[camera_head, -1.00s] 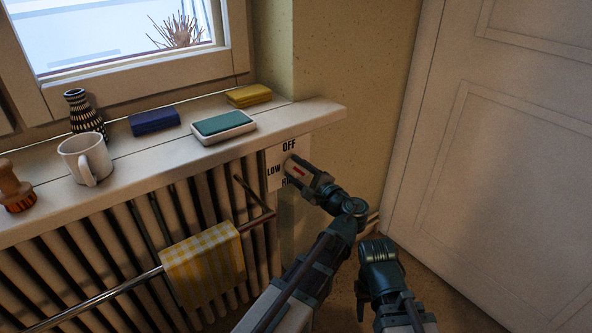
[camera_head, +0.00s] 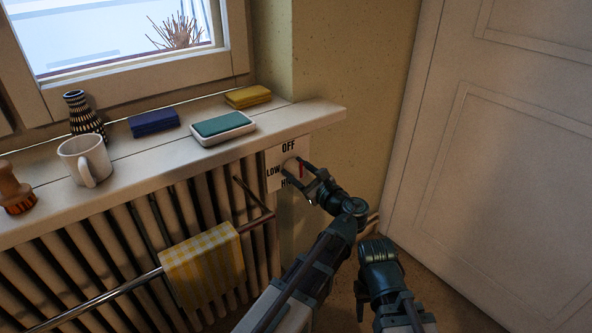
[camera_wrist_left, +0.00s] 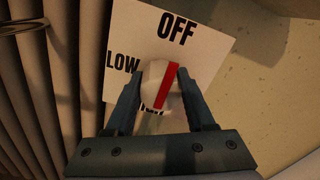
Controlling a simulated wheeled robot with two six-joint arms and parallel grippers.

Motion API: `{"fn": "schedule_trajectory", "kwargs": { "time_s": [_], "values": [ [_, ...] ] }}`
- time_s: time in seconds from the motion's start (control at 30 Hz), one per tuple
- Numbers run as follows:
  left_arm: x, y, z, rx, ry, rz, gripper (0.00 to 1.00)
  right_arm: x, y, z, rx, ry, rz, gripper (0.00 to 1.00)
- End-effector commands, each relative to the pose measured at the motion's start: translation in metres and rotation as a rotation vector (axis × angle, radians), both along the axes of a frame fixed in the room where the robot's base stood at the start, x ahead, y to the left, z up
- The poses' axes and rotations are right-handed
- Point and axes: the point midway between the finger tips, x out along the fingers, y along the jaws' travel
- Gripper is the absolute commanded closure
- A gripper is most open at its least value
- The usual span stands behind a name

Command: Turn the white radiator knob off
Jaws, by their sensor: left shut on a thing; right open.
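The white radiator knob (camera_head: 290,163) sits on a white label plate (camera_head: 274,180) beside the radiator, under the sill's right end. The plate reads OFF at the top, LOW at the left and a partly covered word at the bottom. My left gripper (camera_head: 300,176) is shut on the knob, one finger on each side. In the left wrist view the knob (camera_wrist_left: 153,80) carries a red stripe (camera_wrist_left: 166,86), near upright, its upper end leaning right, below the word OFF. My right gripper (camera_head: 363,302) hangs low at the right, open and empty, partly hidden by its own wrist.
The radiator (camera_head: 120,240) has a rail with a yellow checked cloth (camera_head: 203,268). On the sill (camera_head: 290,118) stand a mug (camera_head: 84,158), a patterned vase (camera_head: 84,115), a sponge dish (camera_head: 223,127) and folded cloths. A white door (camera_head: 490,170) closes the right side.

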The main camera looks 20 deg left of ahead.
Motion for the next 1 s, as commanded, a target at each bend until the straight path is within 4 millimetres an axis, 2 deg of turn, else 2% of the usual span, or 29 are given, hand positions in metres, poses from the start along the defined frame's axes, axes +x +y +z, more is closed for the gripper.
{"fn": "schedule_trajectory", "kwargs": {
  "time_s": [0.57,0.6,0.73,0.77,1.0],
  "values": [
    [-0.0007,-0.0007,-0.0013,0.015,0.025,-0.001,1.0,0.0,0.0,-0.0003,0.0,0.0,0.0,0.5],
    [-0.0007,-0.0007,-0.0012,0.015,0.025,-0.001,0.42,0.0,0.0,-0.0003,0.0,0.0,0.0,0.5],
    [-0.0005,-0.0005,-0.0009,0.015,0.025,0.0,0.19,0.0,0.0,-0.0003,0.0,0.0,0.0,0.5],
    [-0.0005,-0.0005,-0.0009,0.015,0.025,0.0,0.16,0.0,0.0,-0.0003,0.0,0.0,0.0,0.5],
    [-0.0002,-0.0002,-0.0004,0.015,0.023,0.0,0.16,0.0,0.0,-0.0001,0.0,0.0,0.0,0.5]
  ]
}}
